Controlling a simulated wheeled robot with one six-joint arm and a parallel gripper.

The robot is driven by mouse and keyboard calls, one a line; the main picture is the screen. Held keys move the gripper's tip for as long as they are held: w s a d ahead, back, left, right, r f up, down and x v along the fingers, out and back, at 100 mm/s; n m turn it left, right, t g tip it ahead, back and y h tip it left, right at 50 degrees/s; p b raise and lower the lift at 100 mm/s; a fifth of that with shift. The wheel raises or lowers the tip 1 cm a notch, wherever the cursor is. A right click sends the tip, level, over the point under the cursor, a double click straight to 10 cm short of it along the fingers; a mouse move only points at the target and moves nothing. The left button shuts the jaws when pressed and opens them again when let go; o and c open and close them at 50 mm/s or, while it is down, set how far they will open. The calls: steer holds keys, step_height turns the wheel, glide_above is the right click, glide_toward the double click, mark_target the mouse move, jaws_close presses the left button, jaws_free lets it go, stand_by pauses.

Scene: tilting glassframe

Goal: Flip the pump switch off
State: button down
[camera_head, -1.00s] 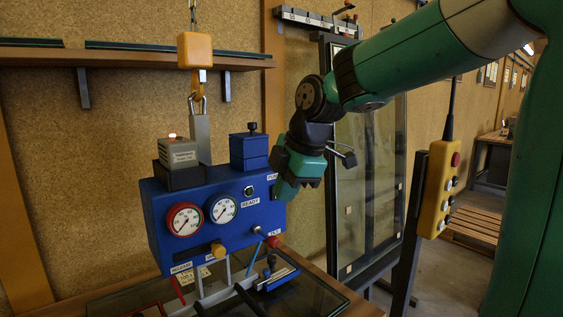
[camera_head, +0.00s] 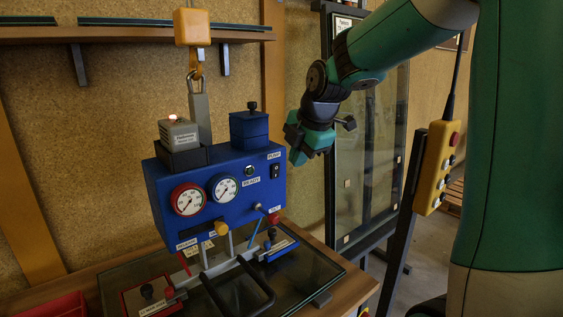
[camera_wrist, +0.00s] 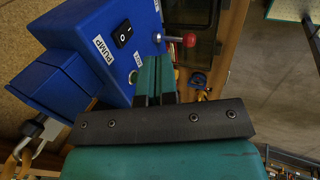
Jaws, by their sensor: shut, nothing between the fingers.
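The pump switch (camera_head: 275,171) is a small black rocker on the right end of the blue control box's front face, under a PUMP label (camera_head: 274,156). In the wrist view the rocker (camera_wrist: 123,34) shows a white circle mark beside the PUMP label (camera_wrist: 103,49). My gripper (camera_head: 298,158) is shut and empty, just right of the box and apart from the switch in the head view. In the wrist view its closed green fingers (camera_wrist: 153,80) point toward the box, below and right of the switch. Which side of the rocker is pressed is too small to tell.
The blue box (camera_head: 160,205) hangs from an orange hoist (camera_head: 192,27) and carries two gauges, a READY lamp, a yellow knob and a red-knobbed lever (camera_wrist: 188,40). Below it lie a glass pane and black handle.

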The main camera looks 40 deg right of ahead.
mark_target(276, 171)
steer(key=w+f+p, duration=0.3)
steer(key=w+f, duration=0.1)
steer(key=w, duration=0.2)
steer(key=shift+a, duration=0.1)
